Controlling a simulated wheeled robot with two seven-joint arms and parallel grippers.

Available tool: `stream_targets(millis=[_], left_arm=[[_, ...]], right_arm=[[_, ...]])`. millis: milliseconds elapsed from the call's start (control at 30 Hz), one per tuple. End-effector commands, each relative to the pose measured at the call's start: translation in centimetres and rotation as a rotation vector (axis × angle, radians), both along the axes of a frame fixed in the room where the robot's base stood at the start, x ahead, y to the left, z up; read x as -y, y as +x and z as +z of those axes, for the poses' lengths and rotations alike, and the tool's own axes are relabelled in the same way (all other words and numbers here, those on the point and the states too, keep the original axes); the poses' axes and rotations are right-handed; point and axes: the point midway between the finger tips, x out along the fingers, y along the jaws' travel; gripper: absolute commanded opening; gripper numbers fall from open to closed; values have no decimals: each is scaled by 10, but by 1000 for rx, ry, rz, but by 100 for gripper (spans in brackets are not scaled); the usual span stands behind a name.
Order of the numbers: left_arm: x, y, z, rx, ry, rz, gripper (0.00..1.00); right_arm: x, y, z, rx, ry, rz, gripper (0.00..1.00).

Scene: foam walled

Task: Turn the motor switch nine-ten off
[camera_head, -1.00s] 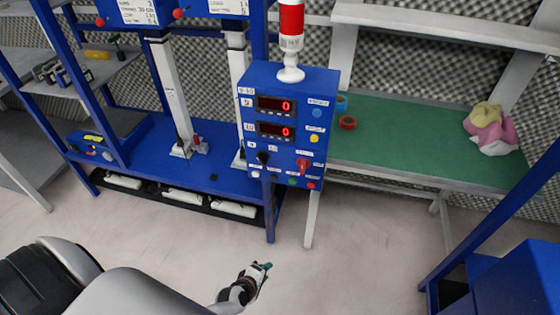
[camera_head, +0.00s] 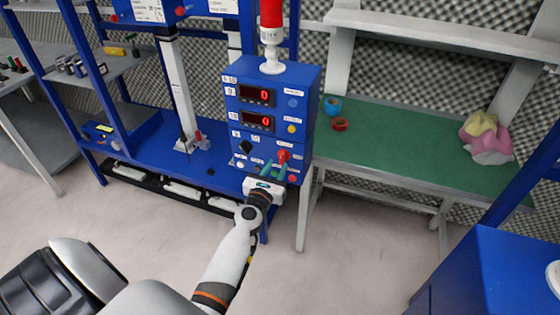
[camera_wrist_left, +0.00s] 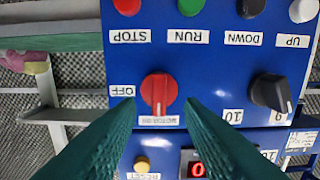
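The red motor switch (camera_head: 283,156) is on the blue control box (camera_head: 272,80), low on its front face, below the two red displays. In the left wrist view, which is upside down, the red knob (camera_wrist_left: 159,91) has its white mark toward the "MOTOR ON" label; an "OFF" label (camera_wrist_left: 122,90) sits beside it. A black knob (camera_wrist_left: 271,93) labelled 9 and 10 is on the other side. My left gripper (camera_head: 273,168) is in front of the box's lower face, its green fingers apart and empty, pointing at the red knob. I see no contact. My right gripper is out of view.
Red, green, black and white buttons line the box's lower edge, including a red stop button (camera_wrist_left: 127,3). A yellow reset button (camera_wrist_left: 141,163) lies on the other side of the knob. A green-topped bench (camera_head: 400,150) stands to the right. The floor in front is clear.

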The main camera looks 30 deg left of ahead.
Motion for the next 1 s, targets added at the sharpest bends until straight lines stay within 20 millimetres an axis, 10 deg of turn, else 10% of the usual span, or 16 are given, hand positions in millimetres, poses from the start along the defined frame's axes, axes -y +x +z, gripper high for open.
stream_targets(millis=[600,833,1000], left_arm=[[-8,37,0,-2,3,-1,35],[-8,37,-1,-1,2,-1,0],[-8,36,-1,-2,5,-1,0]], right_arm=[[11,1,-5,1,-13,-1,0],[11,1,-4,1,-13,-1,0],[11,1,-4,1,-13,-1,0]])
